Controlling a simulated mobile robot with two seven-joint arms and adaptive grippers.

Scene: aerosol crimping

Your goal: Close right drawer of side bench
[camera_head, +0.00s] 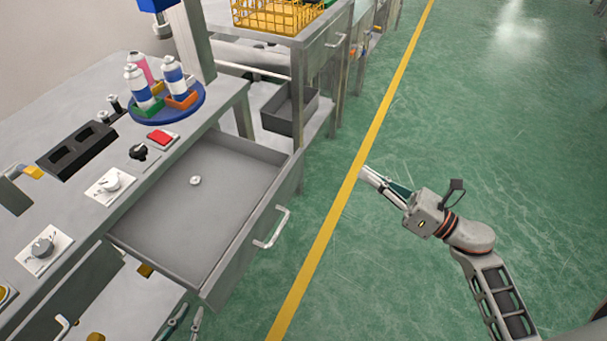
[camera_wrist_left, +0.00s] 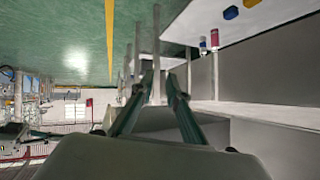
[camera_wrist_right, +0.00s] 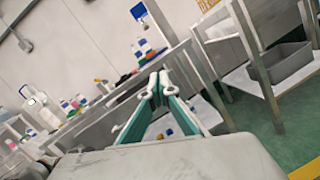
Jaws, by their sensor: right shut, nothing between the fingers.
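The right drawer (camera_head: 205,225) of the side bench (camera_head: 75,205) is pulled well out in the head view. It is grey and shallow, with a pale bar handle (camera_head: 271,228) on its front. A small white round piece (camera_head: 195,181) lies inside it. My right gripper (camera_head: 366,175) is shut and empty over the green floor, to the right of the handle and apart from it. My left gripper (camera_head: 186,318) is low at the bottom edge, below the drawer's near corner. Its fingertips stand apart with nothing visible between them; the left wrist view (camera_wrist_left: 160,78) also shows a gap.
The bench top carries a blue round tray (camera_head: 170,112) with spray cans, a red button (camera_head: 161,137) and black fixtures. A second bench with a yellow crate (camera_head: 275,14) and a grey bin (camera_head: 290,108) stands beyond. The floor right of the yellow line is clear.

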